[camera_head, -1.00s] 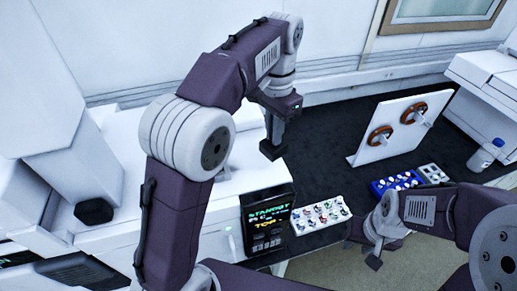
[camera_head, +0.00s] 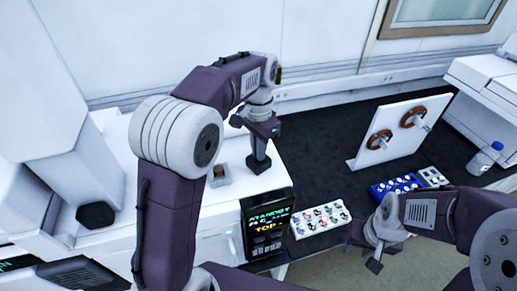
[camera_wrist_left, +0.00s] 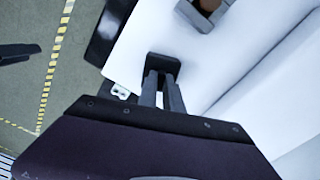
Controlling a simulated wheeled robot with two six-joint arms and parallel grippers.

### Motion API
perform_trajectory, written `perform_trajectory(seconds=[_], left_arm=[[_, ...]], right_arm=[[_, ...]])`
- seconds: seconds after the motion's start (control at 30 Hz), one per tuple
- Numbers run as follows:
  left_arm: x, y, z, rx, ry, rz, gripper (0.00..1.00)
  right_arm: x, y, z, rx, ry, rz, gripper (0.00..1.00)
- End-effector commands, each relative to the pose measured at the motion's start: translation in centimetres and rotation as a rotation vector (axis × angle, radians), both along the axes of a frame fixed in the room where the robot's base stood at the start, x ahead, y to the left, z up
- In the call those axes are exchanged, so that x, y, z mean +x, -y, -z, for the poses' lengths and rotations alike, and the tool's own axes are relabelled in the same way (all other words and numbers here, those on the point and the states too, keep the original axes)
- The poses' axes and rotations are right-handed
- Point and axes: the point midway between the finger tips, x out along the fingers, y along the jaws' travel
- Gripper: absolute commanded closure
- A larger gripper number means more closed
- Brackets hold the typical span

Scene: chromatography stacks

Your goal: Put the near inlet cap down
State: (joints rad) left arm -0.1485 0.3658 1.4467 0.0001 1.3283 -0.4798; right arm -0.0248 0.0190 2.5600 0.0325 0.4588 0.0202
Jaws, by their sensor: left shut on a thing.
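My left gripper (camera_head: 258,163) points down at the white instrument's top (camera_head: 190,200), near its right edge. Its fingers are close together, and a dark block (camera_wrist_left: 163,66) shows at their ends in the left wrist view. I cannot separate the near inlet cap from the dark finger ends, or tell whether they touch the surface. A small grey square fitting with a brown centre (camera_head: 219,175) is on the instrument top, left of the gripper; it also shows at the top of the wrist view (camera_wrist_left: 205,12). My right gripper (camera_head: 362,252) is open and empty at the bench front.
A display panel (camera_head: 268,226) is on the instrument's front. A white tray of small parts (camera_head: 319,219), a blue rack (camera_head: 396,186) and a bottle (camera_head: 484,158) are on the dark bench. A white upright board (camera_head: 400,137) holds two brown rings. The bench behind the tray is clear.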

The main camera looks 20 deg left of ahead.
Motion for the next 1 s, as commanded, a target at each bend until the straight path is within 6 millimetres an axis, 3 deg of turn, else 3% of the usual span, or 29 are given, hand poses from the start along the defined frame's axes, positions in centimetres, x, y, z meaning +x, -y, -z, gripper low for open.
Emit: perform_trajectory(seconds=[0.03, 0.13, 0.57, 1.0], left_arm=[[0.0, 0.0, 0.3, 0.000, 0.000, 0.000, 1.00], [0.0, 0.0, 0.2, 0.000, 0.000, 0.000, 0.68], [0.1, 0.0, -0.8, 0.000, 0.002, 0.000, 0.68], [0.1, 0.0, -10.3, 0.000, 0.002, 0.000, 0.68]], right_arm=[[0.0, 0.0, 0.2, 0.000, 0.000, 0.000, 0.64], [0.0, 0.0, 0.1, 0.000, 0.000, 0.000, 0.64], [0.0, 0.0, -0.1, 0.000, 0.000, 0.000, 0.64], [0.0, 0.0, -1.6, 0.000, 0.000, 0.000, 0.64]])
